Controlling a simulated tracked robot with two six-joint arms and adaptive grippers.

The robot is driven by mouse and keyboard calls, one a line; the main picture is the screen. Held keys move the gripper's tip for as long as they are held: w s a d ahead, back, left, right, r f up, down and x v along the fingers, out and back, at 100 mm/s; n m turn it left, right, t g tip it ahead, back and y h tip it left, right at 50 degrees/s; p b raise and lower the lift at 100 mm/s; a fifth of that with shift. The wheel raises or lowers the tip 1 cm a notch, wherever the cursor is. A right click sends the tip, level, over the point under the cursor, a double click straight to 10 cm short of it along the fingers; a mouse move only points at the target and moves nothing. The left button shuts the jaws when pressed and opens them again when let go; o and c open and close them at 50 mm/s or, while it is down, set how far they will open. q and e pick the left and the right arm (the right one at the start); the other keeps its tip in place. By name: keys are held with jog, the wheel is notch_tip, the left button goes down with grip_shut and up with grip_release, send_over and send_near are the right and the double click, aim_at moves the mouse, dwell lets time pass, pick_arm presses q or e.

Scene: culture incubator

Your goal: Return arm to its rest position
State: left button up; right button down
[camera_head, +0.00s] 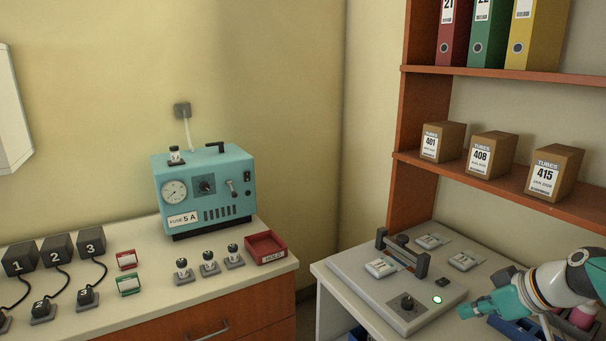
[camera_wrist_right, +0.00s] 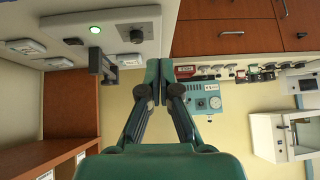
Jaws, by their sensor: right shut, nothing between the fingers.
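My right gripper (camera_head: 478,307) is teal and comes in from the right edge, in front of the grey device (camera_head: 355,285) on the right-hand bench. In the right wrist view its two fingers (camera_wrist_right: 160,68) meet at their tips, shut and empty. The fingertips look close to the device's right front side in the head view, but I cannot tell the gap. My left gripper is not in view.
The grey device has a black-ended handle (camera_head: 402,254), a knob (camera_head: 407,302) and a lit green button (camera_head: 437,299). Blue bins (camera_head: 517,328) sit beneath my right arm. A teal fuse box (camera_head: 205,190) stands on the left bench. Boxes (camera_head: 491,153) line the shelf.

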jog(key=s+a+f+g, duration=0.2)
jog(key=s+a+f, duration=0.15)
jog(key=f, duration=0.45)
jog(key=s+a+f+g, duration=0.2)
jog(key=a+f, duration=0.2)
jog(key=f, duration=0.4)
jog(key=s+a+f+g, duration=0.2)
jog(key=a+f, duration=0.2)
jog(key=f, duration=0.4)
jog(key=s+a+f+m, duration=0.4)
jog(key=s+f, duration=0.4)
jog(key=s, duration=0.1)
jog(key=s+a+f+m, duration=0.4)
jog(key=s+f, duration=0.4)
jog(key=shift+s+m+h, duration=0.3)
jog(key=shift+s+h, duration=0.1)
